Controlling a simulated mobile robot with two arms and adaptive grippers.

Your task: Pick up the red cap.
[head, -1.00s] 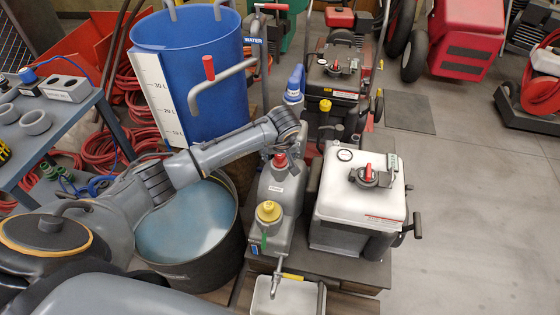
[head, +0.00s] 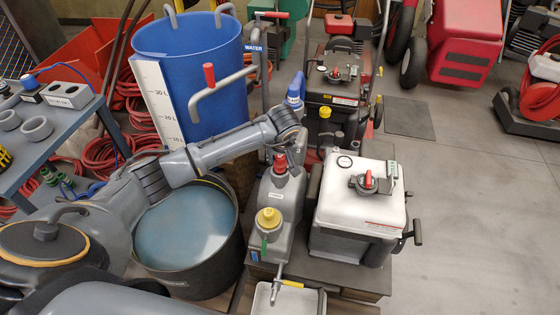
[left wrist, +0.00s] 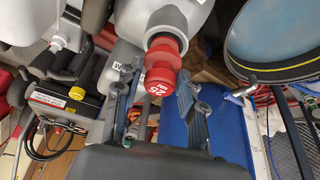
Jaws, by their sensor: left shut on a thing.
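The red cap (head: 280,164) sits on the neck of a grey jug (head: 280,192) in the middle of the head view. In the left wrist view the red cap (left wrist: 161,78), marked 25 mm, is between the two fingers of my left gripper (left wrist: 156,88), in line with the grey neck. My left gripper is shut on it. In the head view my left wrist (head: 284,122) reaches in above and behind the cap, and the fingers are mostly hidden. My right gripper is not in view.
A yellow cap (head: 268,218) is on the same jug, in front. A white-topped tank (head: 345,195) stands close on the right, a black tub (head: 238,262) on the left, and a blue drum (head: 195,60) behind. The floor (head: 480,200) on the right is clear.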

